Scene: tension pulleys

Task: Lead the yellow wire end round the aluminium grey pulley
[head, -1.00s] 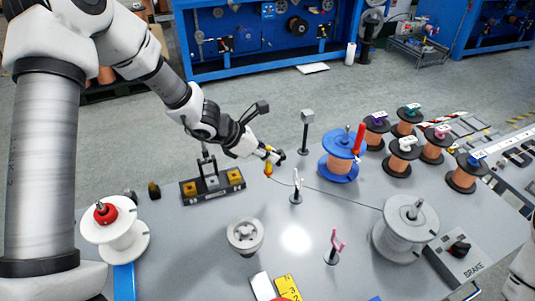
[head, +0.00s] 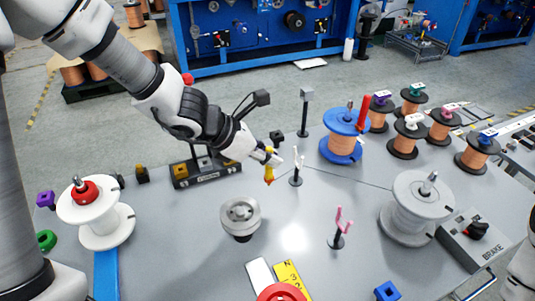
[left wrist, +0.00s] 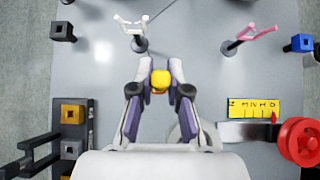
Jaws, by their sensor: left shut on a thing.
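The yellow wire end (head: 269,176) hangs upright in my left gripper (head: 272,161), which is shut on it above the table. It shows as a yellow cap (left wrist: 160,80) between the fingertips in the left wrist view. The aluminium grey pulley (head: 240,217) stands on the table, in front of and a little left of the wire end, apart from it. In the left wrist view the gripper partly hides the pulley. A thin dark wire (head: 345,180) runs from near the white fork toward the grey spool (head: 415,207). My right gripper is out of view.
A white forked guide (head: 297,170) stands just right of the gripper, a pink one (head: 340,228) farther front. A block with coloured squares (head: 207,170) lies behind left. A white spool (head: 96,213), blue spool (head: 345,137) and yellow scale (head: 290,277) surround a clear middle.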

